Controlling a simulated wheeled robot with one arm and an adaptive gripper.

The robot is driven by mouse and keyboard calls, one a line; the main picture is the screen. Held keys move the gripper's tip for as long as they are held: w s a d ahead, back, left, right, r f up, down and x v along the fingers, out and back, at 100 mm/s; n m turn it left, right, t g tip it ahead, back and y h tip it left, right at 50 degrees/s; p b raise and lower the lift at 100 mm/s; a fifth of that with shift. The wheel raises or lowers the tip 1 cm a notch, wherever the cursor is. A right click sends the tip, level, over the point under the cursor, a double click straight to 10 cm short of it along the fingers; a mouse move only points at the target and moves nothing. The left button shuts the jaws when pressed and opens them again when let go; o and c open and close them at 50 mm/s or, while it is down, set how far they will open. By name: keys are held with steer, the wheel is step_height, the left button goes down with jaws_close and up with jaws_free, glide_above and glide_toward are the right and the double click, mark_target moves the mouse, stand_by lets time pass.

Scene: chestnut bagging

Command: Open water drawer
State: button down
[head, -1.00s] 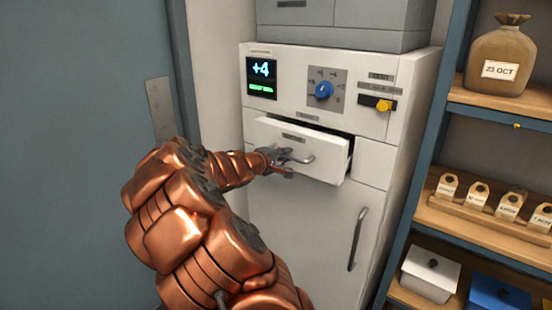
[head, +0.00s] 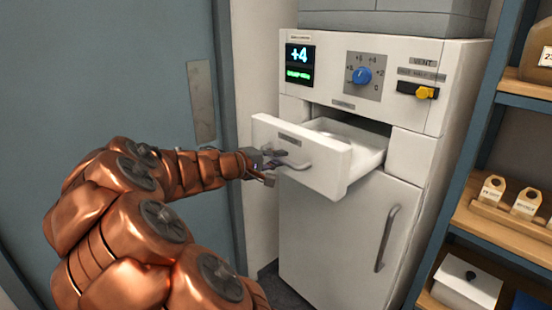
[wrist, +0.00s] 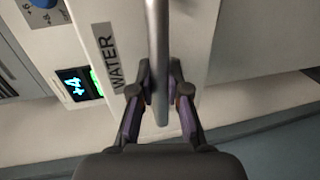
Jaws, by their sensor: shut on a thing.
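The water drawer (head: 315,158) is a white drawer in the upper part of a white cabinet. It is pulled well out, and its pale inside shows in the head view. My gripper (head: 268,165) is at the left part of the drawer's grey bar handle (head: 298,166). In the wrist view my gripper (wrist: 161,95) has its two fingers on either side of the handle (wrist: 158,50) and is shut on it. The drawer's front (wrist: 185,40) there carries a "WATER" label (wrist: 108,58).
Above the drawer are a "+4" display (head: 300,58), a blue dial (head: 361,76) and a yellow vent lever (head: 426,92). A lower door with a long handle (head: 387,238) is shut. Wooden shelves (head: 500,215) stand at the right, a blue-grey door (head: 110,80) at the left.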

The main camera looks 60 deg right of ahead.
steer(key=shift+w, duration=0.1)
steer(key=c, duration=1.1)
jaws_free()
steer(key=shift+c, duration=0.2)
steer(key=shift+a, duration=0.1)
steer(key=v, duration=1.1)
steer(key=shift+a, duration=0.35)
steer(key=shift+a, duration=0.1)
steer(key=s+a+f+n+t+y+p, duration=0.1)
steer(key=s+a+f+y, duration=0.3)
steer(key=a, duration=0.8)
steer(key=s+a+f+n+t+y+p, duration=0.1)
steer(key=s+a+f+y, duration=0.3)
steer(key=a, duration=0.8)
steer(key=s+a+f+n+t+y+p, duration=0.1)
steer(key=s+a+f+n+y+p, duration=0.1)
steer(key=a, duration=1)
steer(key=s+f+y+p, duration=0.1)
steer(key=s+f+y, duration=0.1)
steer(key=s+y, duration=0.1)
steer(key=shift+s+a+t+y, duration=0.3)
steer(key=shift+t+y, duration=0.1)
steer(key=shift+y, duration=0.4)
